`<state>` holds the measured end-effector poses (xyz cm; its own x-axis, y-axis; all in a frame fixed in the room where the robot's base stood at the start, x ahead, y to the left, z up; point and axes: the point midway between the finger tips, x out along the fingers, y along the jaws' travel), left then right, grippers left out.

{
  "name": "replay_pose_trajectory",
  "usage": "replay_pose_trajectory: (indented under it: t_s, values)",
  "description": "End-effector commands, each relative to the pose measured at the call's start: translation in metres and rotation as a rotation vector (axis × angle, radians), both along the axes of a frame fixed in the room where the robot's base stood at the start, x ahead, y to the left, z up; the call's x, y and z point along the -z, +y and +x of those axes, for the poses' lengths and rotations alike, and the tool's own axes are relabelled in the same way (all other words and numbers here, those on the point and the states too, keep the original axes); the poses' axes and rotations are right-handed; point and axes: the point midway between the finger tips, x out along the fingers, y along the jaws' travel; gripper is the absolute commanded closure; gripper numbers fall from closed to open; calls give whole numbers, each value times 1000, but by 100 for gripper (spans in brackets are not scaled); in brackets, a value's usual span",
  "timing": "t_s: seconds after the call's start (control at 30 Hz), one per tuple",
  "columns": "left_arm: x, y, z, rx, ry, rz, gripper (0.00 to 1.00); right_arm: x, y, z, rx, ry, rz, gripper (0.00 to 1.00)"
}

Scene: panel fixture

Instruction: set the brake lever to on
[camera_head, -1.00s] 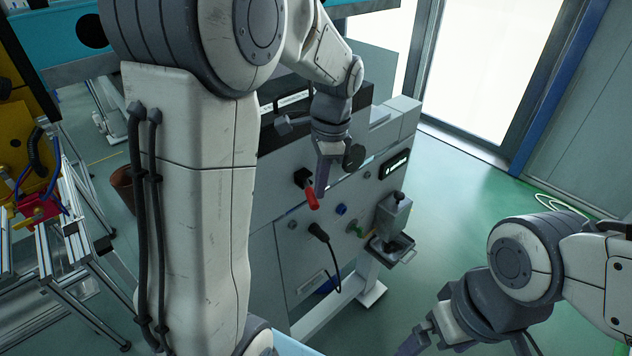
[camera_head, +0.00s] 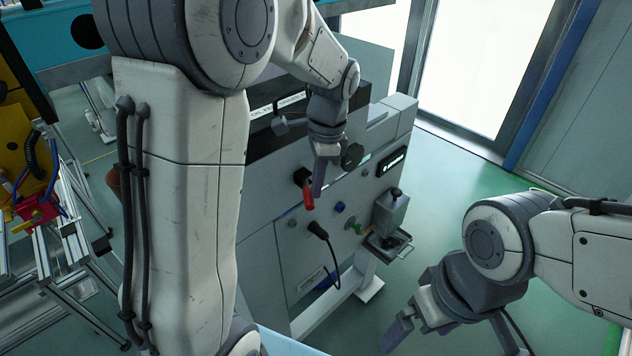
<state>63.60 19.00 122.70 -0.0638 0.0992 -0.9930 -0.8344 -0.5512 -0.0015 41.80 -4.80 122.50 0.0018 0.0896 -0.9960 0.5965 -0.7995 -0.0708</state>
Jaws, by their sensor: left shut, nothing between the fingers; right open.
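The brake lever (camera_head: 308,197) has a red handle on a dark pivot block on the grey panel (camera_head: 270,215). The handle hangs nearly straight down, its tip slightly to the right. My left gripper (camera_head: 318,190) is shut and empty, with its fingers pointing down just right of the red handle. They look very close to it; I cannot tell whether they touch. No on or off marking can be read. My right gripper (camera_head: 397,338) is open and empty, low in the view, well away from the panel.
A grey box with a tray (camera_head: 391,213) projects at the right. Green floor lies beyond.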

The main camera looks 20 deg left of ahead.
Motion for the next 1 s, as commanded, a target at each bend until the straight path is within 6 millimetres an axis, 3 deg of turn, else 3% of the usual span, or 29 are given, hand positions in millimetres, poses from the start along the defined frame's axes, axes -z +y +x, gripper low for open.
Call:
replay_pose_trajectory:
  t_s: [0.17, 0.47, 0.5, 0.6, 0.8, 1.0]
  values:
    - [4, -5, 3, 2, 6, -4, 100, -3, 0, 0, -2, 0, 0, 0]
    - [-28, -28, 10, -3, 11, -4, 100, -42, 0, 0, -6, -1, 0, 0]
    - [-29, -28, 13, -7, 0, -5, 100, -27, 0, 0, -6, -2, 1, 0]
    - [-53, -29, 14, -8, 0, -5, 100, -17, 0, 0, -5, 0, -1, 0]
    - [-94, -31, 15, -11, 2, -5, 100, -9, 0, 0, -3, 0, 0, 0]
    - [-115, -33, 16, -11, 6, -5, 100, -7, 0, 0, -2, 0, 0, 0]
